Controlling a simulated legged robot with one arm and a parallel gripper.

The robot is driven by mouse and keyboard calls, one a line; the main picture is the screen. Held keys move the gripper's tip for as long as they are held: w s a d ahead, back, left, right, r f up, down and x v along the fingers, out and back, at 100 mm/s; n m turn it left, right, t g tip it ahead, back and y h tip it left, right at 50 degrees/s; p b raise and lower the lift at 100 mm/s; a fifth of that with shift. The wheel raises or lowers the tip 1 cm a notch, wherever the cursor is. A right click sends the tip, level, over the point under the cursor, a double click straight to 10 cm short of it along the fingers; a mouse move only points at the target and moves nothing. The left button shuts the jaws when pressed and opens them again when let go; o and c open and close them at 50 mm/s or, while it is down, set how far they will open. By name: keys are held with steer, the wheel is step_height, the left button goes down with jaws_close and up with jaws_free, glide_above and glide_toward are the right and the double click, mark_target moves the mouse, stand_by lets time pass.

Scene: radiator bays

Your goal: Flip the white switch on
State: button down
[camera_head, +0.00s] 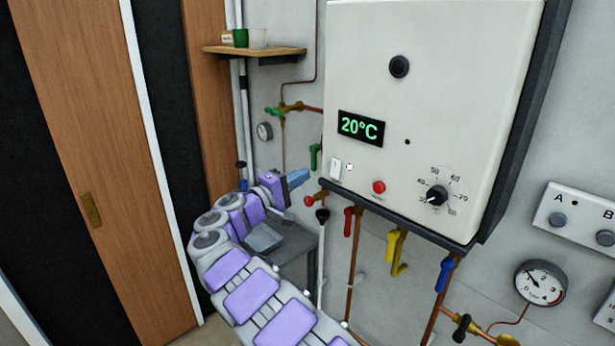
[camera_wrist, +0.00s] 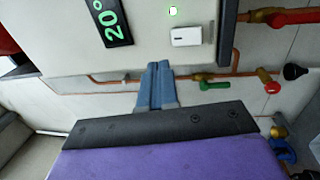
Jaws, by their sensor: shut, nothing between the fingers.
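The white switch (camera_head: 335,168) is a small upright rocker on the lower left front of the white boiler (camera_head: 440,60), below the 20°C display (camera_head: 361,127). A small round light (camera_head: 349,167) sits just right of it. My gripper (camera_head: 304,175) has blue fingers that are shut and empty. In the head view it is left of the switch, apart from it, near the boiler's left edge. I cannot tell the switch's position.
A red button (camera_head: 379,187) and a black dial (camera_head: 437,195) are on the same panel. Valves with red (camera_head: 348,221), yellow (camera_head: 396,250) and blue (camera_head: 445,273) handles hang below. A green-handled valve (camera_head: 314,156) is close behind my fingers. A shelf (camera_head: 254,52) is above left.

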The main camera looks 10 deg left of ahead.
steer(key=s+d+m+g+h+b, duration=0.1)
steer(key=s+d+m+g, duration=0.15)
steer(key=d, duration=0.75)
steer(key=s+d+m+g+h+b, duration=0.1)
steer(key=s+d+g+b, duration=0.2)
steer(key=d, duration=0.8)
steer(key=s+d+f+m+g+y, duration=0.1)
steer(key=s+d+f+m+g, duration=0.2)
steer(key=s+d, duration=0.4)
steer(key=s+d+f+g+y, duration=0.1)
steer(key=s+d+f+g, duration=0.1)
steer(key=s+d+g, duration=0.45)
steer(key=s+d+f+m+g+y+b, duration=0.1)
steer(key=s+d+f+y+b, duration=0.15)
steer(key=s+f, duration=0.5)
steer(key=s+d+f+m+y+b, duration=0.1)
steer(key=s+d+f+m+y, duration=0.2)
steer(key=s, duration=0.8)
steer(key=s+a+f+y+b, duration=0.1)
steer(key=s+a+f+y, duration=0.2)
steer(key=s+a+f, duration=0.2)
steer(key=s+a+f+g+y+b, duration=0.1)
steer(key=s+a+f+y, duration=0.2)
steer(key=s, duration=0.9)
steer(key=a+f, duration=0.2)
steer(key=a, duration=0.1)
steer(key=shift+a+f+y, duration=0.25)
steer(key=shift+f+y, duration=0.05)
steer(key=shift+y, duration=0.05)
